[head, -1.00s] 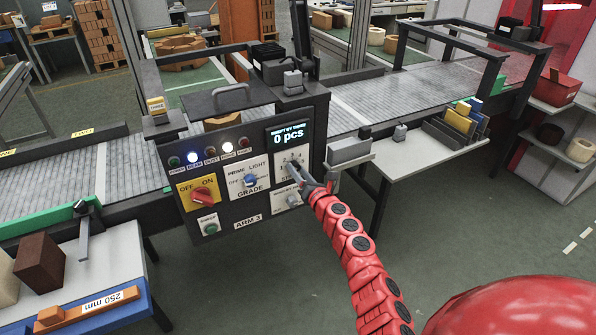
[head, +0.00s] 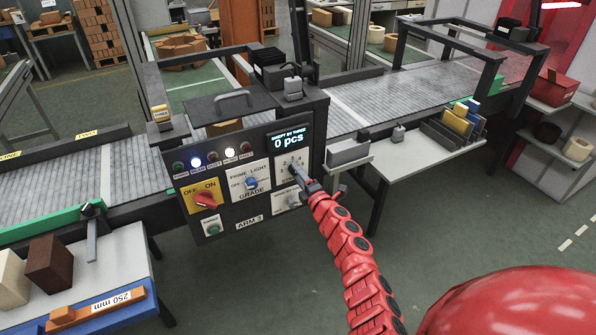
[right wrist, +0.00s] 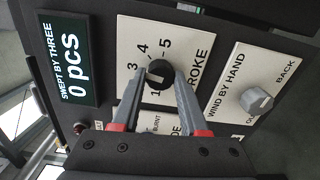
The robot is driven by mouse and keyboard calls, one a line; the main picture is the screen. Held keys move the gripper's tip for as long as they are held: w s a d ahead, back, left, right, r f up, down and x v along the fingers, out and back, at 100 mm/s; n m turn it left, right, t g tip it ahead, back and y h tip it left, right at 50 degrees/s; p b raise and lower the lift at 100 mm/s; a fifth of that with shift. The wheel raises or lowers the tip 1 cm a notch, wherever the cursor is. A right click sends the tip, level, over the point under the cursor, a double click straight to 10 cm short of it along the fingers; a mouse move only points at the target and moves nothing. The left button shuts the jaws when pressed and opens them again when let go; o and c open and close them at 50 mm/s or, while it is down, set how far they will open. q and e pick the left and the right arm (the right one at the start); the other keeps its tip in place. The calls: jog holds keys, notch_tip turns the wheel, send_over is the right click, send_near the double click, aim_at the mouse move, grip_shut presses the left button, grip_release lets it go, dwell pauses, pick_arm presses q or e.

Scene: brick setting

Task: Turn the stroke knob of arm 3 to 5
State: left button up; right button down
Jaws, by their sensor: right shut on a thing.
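The ARM 3 control panel (head: 222,222) stands at the middle of the head view. Its white stroke plate (right wrist: 134,38), numbered 1 to 5, is at the upper right of the panel. The black stroke knob (right wrist: 158,76) sits at the centre of that plate, with a pale mark on its face. I cannot tell for sure which number the mark points to. My right gripper (head: 296,175) is at the plate, shut on the stroke knob, with one finger on each side of it in the right wrist view (right wrist: 160,84). My left gripper is not in view.
The grey wind-by-hand knob (right wrist: 256,101) is close beside the stroke plate. The blue grade knob (head: 251,183) and red OFF/ON switch (head: 205,200) are left of it. The display (head: 289,139) reads 0 pcs. A grey box (head: 348,152) stands right of the panel.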

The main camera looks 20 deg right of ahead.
jog(key=shift+m+p, duration=4.3)
jog(key=shift+m, duration=3.6)
jog(key=shift+f, duration=0.1)
jog(key=shift+c, duration=2.2)
grip_release()
jog(key=shift+s, duration=0.2)
